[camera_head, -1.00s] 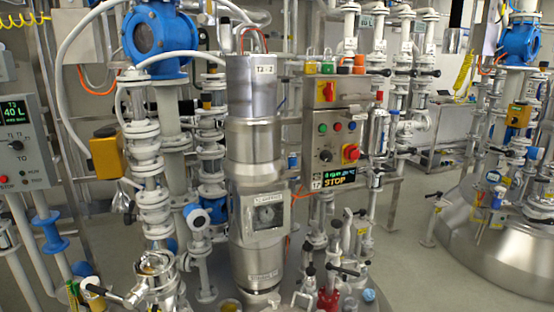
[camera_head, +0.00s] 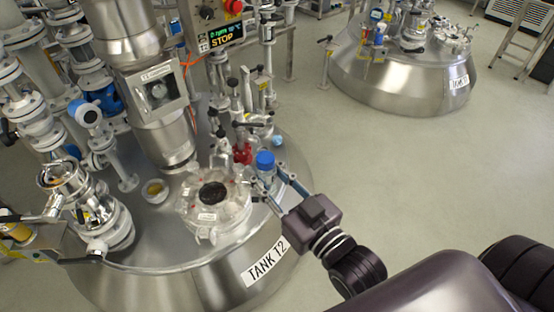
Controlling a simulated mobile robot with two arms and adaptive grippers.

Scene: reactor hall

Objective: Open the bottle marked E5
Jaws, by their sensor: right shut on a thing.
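A clear bottle with a blue cap (camera_head: 265,160) stands upright on the tank top beside the round hatch. Its label is too small to read, so I cannot tell whether it is marked E5. My right gripper (camera_head: 268,186) reaches in from the lower right, with its fingers shut around the bottle's body below the cap. The cap is on the bottle. My left gripper is not in view.
The steel tank marked TANK T2 (camera_head: 266,262) carries a round hatch (camera_head: 215,200), a small yellowish dish (camera_head: 155,190), red-based fittings (camera_head: 242,153) and pipework. A STOP control panel (camera_head: 218,38) is above. Another tank (camera_head: 400,75) stands behind. Floor on the right is clear.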

